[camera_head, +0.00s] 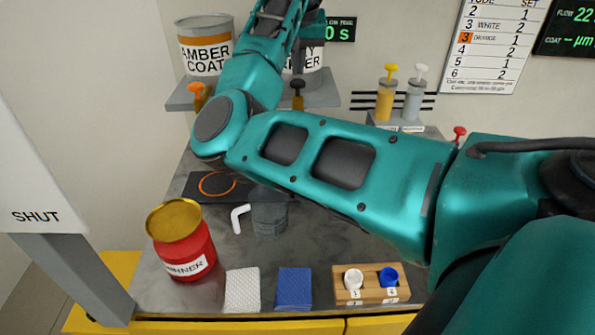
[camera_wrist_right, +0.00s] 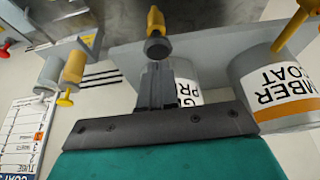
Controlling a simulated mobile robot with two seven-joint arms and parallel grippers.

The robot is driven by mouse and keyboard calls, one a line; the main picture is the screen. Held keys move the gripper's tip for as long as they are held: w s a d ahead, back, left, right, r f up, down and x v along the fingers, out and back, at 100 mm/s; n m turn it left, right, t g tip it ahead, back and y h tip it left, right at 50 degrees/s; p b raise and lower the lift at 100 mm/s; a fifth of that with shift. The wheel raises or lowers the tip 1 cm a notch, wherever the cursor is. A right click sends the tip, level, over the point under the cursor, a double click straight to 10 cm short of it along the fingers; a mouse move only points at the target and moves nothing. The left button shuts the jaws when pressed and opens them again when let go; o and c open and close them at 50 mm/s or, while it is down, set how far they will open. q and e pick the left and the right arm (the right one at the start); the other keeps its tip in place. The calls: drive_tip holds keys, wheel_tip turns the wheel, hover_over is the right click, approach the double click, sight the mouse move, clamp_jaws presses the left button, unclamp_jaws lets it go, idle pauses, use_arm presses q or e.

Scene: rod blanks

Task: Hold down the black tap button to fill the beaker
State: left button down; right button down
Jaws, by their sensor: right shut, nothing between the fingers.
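My right gripper (camera_wrist_right: 160,80) is shut and empty in the right wrist view, in front of the grey primer can (camera_wrist_right: 187,82). Its fingertips are close to a tap (camera_wrist_right: 156,22) with a yellow-orange stem and a dark round end; I cannot tell whether they touch. I cannot see the liquid level. My left gripper is not in view.
The amber coat can (camera_head: 205,45) stands on the shelf (camera_head: 180,100), with an orange tap (camera_head: 198,96) in front. A red thinner jar (camera_head: 184,246), white pad (camera_head: 242,289), blue pad (camera_head: 294,289) and wooden rack (camera_head: 370,294) line the bench front. A black mat (camera_head: 190,187) has an orange ring.

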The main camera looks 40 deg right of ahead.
drive_tip(key=shift+f, duration=0.15)
idle(0.5)
drive_tip(key=shift+f, duration=1.15)
idle(1.5)
wheel_tip(320, 180, up, 7)
drive_tip(key=shift+p, duration=0.35)
idle(0.4)
idle(0.5)
